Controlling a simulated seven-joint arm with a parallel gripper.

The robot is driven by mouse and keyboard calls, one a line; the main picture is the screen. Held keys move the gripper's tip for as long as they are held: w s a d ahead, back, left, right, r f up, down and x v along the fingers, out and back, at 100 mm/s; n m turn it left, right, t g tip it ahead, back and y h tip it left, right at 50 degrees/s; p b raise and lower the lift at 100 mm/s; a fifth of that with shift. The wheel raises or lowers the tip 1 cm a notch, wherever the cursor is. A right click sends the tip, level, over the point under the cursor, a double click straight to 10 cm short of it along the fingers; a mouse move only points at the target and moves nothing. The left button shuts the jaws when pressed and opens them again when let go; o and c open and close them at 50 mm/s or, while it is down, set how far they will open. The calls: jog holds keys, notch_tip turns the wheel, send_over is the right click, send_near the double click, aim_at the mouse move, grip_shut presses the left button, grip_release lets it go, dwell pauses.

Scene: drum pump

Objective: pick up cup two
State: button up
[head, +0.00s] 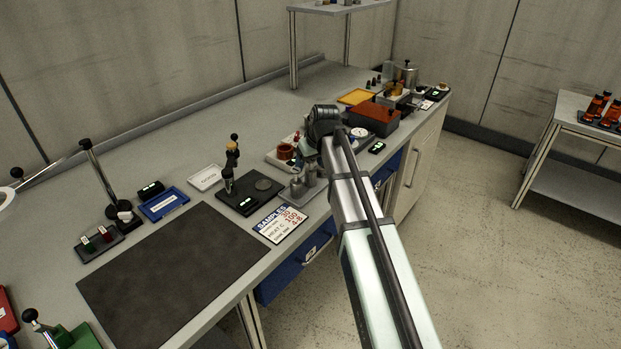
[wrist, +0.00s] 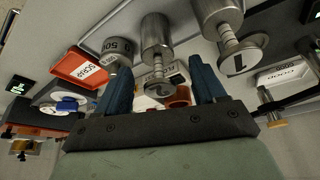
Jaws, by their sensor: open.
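Cup two (wrist: 157,45) is a grey metal cylinder with a small stem and a round end disc marked 2, in the wrist view. It appears between the two blue fingers of my gripper (wrist: 159,78), which are open with nothing held. Whether the fingers are level with the cup or short of it is hard to tell. Cup one (wrist: 217,15), a like metal cylinder with a disc marked 1, is to its right. In the head view metal cups (head: 298,189) stand just left of my arm; their numbers cannot be read and my gripper is mostly hidden by the arm.
A grey cylinder marked 50 (wrist: 115,48) and an orange SCRAP tray (wrist: 82,68) lie left of cup two in the wrist view. In the head view a black scale (head: 247,202) and a SAMPLES card (head: 281,223) are nearby. The dark mat (head: 175,275) is bare.

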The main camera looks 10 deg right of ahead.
jog(key=shift+x, duration=0.75)
jog(key=shift+c, duration=0.4)
jog(key=c, duration=1.2)
jog(key=shift+r, duration=0.1)
notch_tip(320, 180, up, 13)
